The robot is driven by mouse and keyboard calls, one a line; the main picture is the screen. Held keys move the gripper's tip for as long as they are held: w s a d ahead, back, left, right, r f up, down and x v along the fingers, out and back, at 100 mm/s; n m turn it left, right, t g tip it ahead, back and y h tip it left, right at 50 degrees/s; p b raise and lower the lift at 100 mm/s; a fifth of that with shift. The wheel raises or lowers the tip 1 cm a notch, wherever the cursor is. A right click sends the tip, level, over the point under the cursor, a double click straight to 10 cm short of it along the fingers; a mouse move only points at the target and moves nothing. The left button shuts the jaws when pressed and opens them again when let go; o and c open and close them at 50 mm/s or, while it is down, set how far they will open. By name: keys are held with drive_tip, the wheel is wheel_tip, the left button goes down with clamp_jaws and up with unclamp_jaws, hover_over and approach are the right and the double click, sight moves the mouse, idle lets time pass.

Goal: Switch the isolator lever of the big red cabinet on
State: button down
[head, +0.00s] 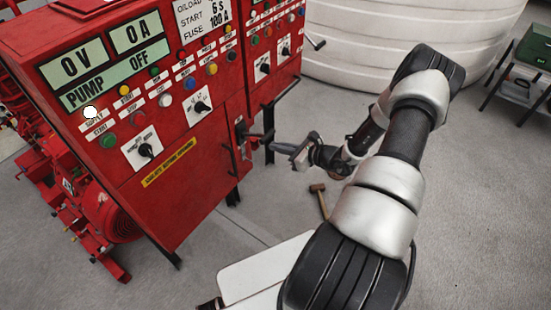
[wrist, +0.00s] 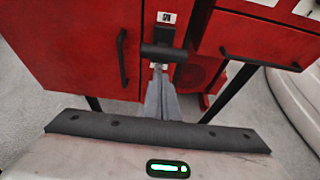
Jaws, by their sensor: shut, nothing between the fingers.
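The big red cabinet (head: 190,150) stands at the left in the head view; its display reads 0V, 0A and PUMP OFF. Its isolator lever (head: 258,136) is dark and sticks out from a small plate on the cabinet's side. In the wrist view the lever (wrist: 163,52) shows as a black crossbar below a white label (wrist: 166,17). My gripper (head: 277,147) is shut and empty, close to the lever's outer end. In the wrist view its fingertips (wrist: 158,68) point at the bar from just below; whether they touch it I cannot tell.
A black door handle (wrist: 122,57) is left of the lever. A second red cabinet (head: 275,50) stands just behind. A hammer-like tool (head: 319,200) lies on the grey floor. A large white tank (head: 400,35) fills the back. The floor right of the cabinet is mostly clear.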

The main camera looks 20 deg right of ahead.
drive_tip(key=shift+w+a+r+p, duration=0.15)
drive_tip(key=shift+w+r, duration=0.3)
drive_tip(key=shift+r, duration=0.55)
drive_tip(key=shift+w+a+r+p, duration=0.1)
drive_tip(key=shift+w+r, duration=0.3)
drive_tip(key=shift+r, duration=0.6)
drive_tip(key=shift+w+a+r+p, duration=0.15)
drive_tip(key=shift+w+r, duration=0.3)
drive_tip(key=shift+r, duration=0.55)
drive_tip(key=b, duration=0.4)
approach(272, 130)
drive_tip(key=s+a+r, duration=0.1)
drive_tip(key=s, duration=0.1)
drive_tip(key=shift+s+r, duration=0.2)
